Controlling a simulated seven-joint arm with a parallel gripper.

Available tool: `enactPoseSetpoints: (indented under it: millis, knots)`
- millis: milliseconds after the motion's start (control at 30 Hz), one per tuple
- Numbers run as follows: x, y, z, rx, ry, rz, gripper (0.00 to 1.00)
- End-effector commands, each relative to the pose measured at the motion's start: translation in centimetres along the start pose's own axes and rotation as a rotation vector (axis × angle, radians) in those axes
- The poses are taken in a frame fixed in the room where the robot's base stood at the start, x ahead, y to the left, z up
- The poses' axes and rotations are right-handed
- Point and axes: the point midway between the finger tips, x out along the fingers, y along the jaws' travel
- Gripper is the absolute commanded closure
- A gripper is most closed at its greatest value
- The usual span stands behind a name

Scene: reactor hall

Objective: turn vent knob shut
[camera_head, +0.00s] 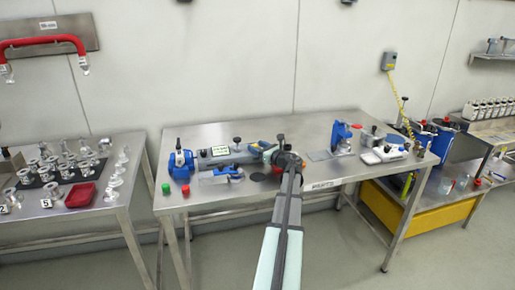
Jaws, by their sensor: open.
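My arm reaches up from the bottom of the head view to the middle steel table (320,150). My gripper (276,155) is at the right end of a grey cylindrical apparatus (215,160) with a pale label. The gripper is open, but its fingers are small and hard to make out against the parts around it. A small black knob (237,141) stands on top of the grey apparatus, left of my gripper. I cannot tell whether this is the vent knob, or how it is turned. My gripper and arm hide part of the apparatus's right end.
A blue device (180,160) stands at the table's left, with green (166,188) and red (185,191) buttons in front. A blue stand (341,135) and white instrument (385,154) are to the right. The left table (110,210) holds metal fittings and a red tray (80,195).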

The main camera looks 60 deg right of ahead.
Motion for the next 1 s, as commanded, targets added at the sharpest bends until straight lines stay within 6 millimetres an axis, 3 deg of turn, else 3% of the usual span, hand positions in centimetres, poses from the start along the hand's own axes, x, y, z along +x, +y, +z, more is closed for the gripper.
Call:
enactPoseSetpoints:
  millis: [367,900,1000]
  knots:
    - [0.42,0.02,0.0,0.0,0.0,0.0,0.44]
    - [0.41,0.03,-0.01,0.0,0.0,0.001,0.94]
    - [0.41,0.03,-0.01,0.0,0.0,0.001,1.0]
